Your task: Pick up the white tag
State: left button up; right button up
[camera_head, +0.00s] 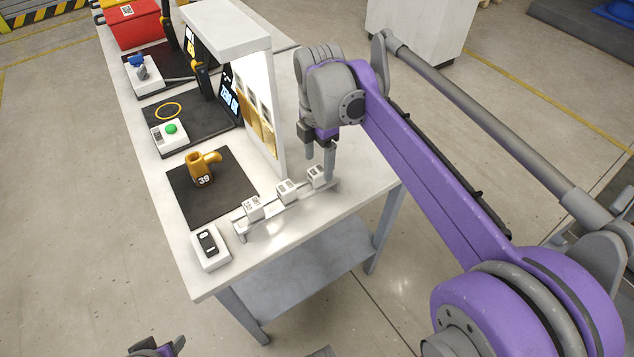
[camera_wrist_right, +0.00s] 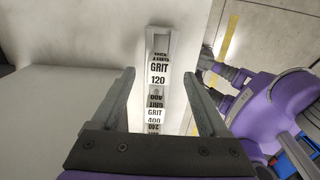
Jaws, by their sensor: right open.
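Three white tags stand in a row on a light rail at the table's near right edge: a left one (camera_head: 252,207), a middle one (camera_head: 286,189) and a right one (camera_head: 317,176). My right gripper (camera_head: 320,160) is open, pointing down just above the right tag. In the right wrist view a white tag reading GRIT 120 (camera_wrist_right: 159,73) lies between the open fingers (camera_wrist_right: 160,78), apart from both. A small part of my left arm (camera_head: 155,348) shows at the bottom edge.
A white panelled frame (camera_head: 262,90) stands on the table close behind the rail. A yellow mug (camera_head: 203,168) marked 39 sits on a dark mat (camera_head: 222,205). A white switch box (camera_head: 209,248) is at the near corner. Open floor lies right of the table.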

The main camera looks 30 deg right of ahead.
aim_at(317, 170)
notch_tip(317, 170, down, 4)
jog(key=shift+a+f, duration=0.15)
jog(key=shift+f, duration=0.1)
grip_shut()
dwell(0.3)
